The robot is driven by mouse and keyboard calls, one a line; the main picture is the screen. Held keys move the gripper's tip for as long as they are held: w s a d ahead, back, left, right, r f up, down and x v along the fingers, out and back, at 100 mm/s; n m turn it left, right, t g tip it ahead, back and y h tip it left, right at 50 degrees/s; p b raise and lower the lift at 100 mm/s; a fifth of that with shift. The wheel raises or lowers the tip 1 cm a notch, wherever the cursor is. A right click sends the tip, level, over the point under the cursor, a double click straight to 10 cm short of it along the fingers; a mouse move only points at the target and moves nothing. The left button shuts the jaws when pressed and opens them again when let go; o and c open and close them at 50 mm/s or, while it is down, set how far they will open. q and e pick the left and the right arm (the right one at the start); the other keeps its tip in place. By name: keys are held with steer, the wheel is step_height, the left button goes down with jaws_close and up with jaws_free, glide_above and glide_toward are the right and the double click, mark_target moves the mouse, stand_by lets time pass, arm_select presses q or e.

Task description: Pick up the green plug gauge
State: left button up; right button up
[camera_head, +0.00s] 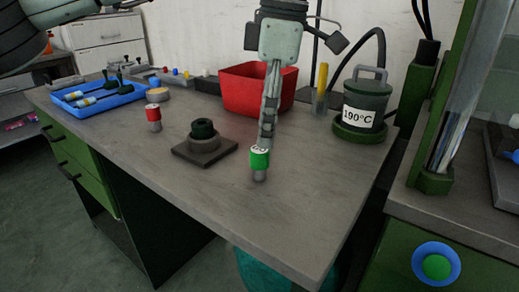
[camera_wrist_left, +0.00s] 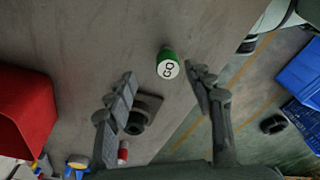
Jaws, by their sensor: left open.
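The green plug gauge (camera_head: 259,160) stands upright near the front edge of the grey bench in the head view, with a green cap over a grey lower part. In the left wrist view the green plug gauge (camera_wrist_left: 168,65) shows its white end marked "GO". My left gripper (camera_head: 266,138) points down just above and behind it in the head view. In the left wrist view my left gripper (camera_wrist_left: 162,75) is open and empty, its fingertips apart on either side of the gauge in the picture. My right gripper is in neither view.
A red-capped gauge (camera_head: 153,118) and a dark ring on a square base (camera_head: 205,152) stand to the left. A red bin (camera_head: 242,91) and a pot marked 190°C (camera_head: 368,98) stand behind. A blue tray (camera_head: 98,99) lies far left. Bench around the gauge is clear.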

mark_target(261, 149)
arm_select(q)
steer(key=f, duration=0.4)
steer(key=s+a+f, duration=0.1)
steer(key=f, duration=0.1)
steer(key=shift+a+f, duration=0.1)
steer(key=shift+f, duration=0.45)
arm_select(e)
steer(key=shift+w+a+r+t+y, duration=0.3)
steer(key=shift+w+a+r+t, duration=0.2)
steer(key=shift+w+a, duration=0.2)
arm_select(q)
jaws_close()
